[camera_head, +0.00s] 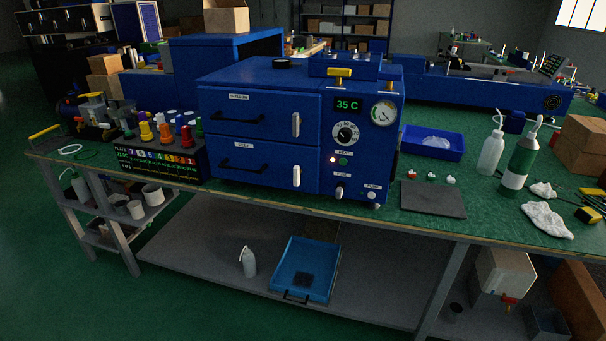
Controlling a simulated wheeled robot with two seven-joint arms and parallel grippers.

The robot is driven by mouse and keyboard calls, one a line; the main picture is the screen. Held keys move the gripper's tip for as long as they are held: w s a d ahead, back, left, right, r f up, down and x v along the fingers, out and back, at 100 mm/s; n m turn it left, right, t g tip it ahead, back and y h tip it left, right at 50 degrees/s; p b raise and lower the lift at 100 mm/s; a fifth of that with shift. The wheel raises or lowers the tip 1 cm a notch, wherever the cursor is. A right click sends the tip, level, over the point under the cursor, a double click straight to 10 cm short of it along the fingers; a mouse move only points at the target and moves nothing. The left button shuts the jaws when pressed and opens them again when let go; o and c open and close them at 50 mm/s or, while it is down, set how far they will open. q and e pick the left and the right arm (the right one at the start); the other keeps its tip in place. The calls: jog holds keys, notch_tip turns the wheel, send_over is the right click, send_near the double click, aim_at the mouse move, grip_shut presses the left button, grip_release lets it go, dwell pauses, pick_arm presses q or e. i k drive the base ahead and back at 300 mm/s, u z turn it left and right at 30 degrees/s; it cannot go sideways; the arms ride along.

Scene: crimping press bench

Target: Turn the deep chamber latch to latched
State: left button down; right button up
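A blue press cabinet (262,72) stands on the green bench, with two chambers stacked on its front left. The lower chamber door (235,178) carries a small label that seems to read DEEP and a dark bar handle (240,165). Its pale latch (297,175) is at the right edge of the door and stands upright. The upper chamber door (270,107) has a similar upright pale latch (295,124). Both doors look closed. Whether either latch is engaged cannot be told from here. Neither of my grippers shows in the head view.
A control panel with a green 35 C display (347,105), dial and gauge (384,113) is right of the doors. A rack of colored plugs (160,157) stands left of the cabinet. A dark mat (433,198) and blue tray (433,143) lie right. The bench strip before the doors is narrow.

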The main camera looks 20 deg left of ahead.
aim_at(297, 172)
jog(key=k, duration=1.3)
jog(key=u, duration=0.9)
jog(key=i, duration=1.15)
jog(key=u, duration=0.35)
jog(key=i, duration=1.2)
jog(key=z, duration=0.8)
